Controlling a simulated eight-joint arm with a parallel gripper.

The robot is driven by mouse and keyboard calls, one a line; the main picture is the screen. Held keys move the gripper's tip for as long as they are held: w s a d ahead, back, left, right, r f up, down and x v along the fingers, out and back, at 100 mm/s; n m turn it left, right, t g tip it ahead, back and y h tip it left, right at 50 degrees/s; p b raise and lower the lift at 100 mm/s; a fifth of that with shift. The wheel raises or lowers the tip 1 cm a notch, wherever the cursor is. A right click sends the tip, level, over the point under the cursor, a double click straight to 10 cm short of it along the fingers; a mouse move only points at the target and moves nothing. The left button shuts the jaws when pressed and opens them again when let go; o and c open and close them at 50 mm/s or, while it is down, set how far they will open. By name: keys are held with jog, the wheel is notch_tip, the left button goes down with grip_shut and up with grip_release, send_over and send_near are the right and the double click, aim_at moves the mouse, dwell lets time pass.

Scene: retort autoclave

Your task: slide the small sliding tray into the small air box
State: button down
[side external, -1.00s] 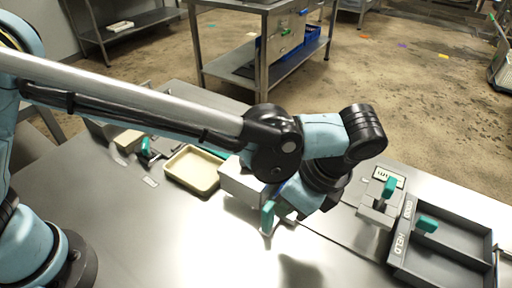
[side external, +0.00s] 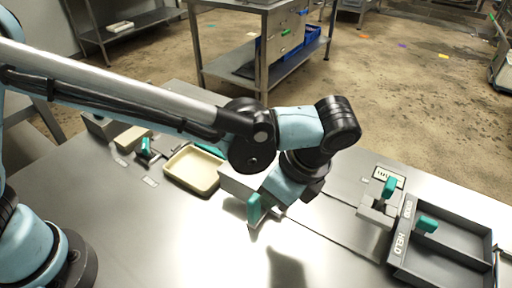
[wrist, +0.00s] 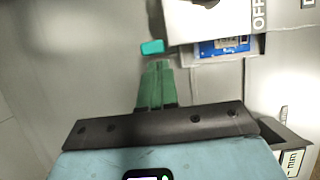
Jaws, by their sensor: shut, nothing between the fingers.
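The small air box looks like the pale box (side external: 232,182) beside my gripper in the side view, partly hidden by my wrist. In the wrist view a white box (wrist: 208,20) at the top right is probably the same one. A pale tray-like part with a blue insert (wrist: 222,46) shows at its near edge, which may be the small sliding tray. I cannot tell how far it sits inside.
A cream tray (side external: 168,180) lies left of the box, with a teal-handled fixture (side external: 146,148) beyond it. At right are a grey two-compartment tray (side external: 410,255) marked HELD and a teal-handled block (side external: 378,209). The front middle of the metal table is clear.

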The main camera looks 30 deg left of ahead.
jog(key=d+r, duration=0.8)
jog(key=r, duration=0.1)
jog(key=a+f, duration=0.8)
jog(key=f, duration=0.1)
jog(key=shift+a+f, duration=0.15)
dwell(0.4)
jog(key=shift+s+a, duration=0.1)
jog(key=a, duration=0.5)
jog(key=shift+a, duration=0.35)
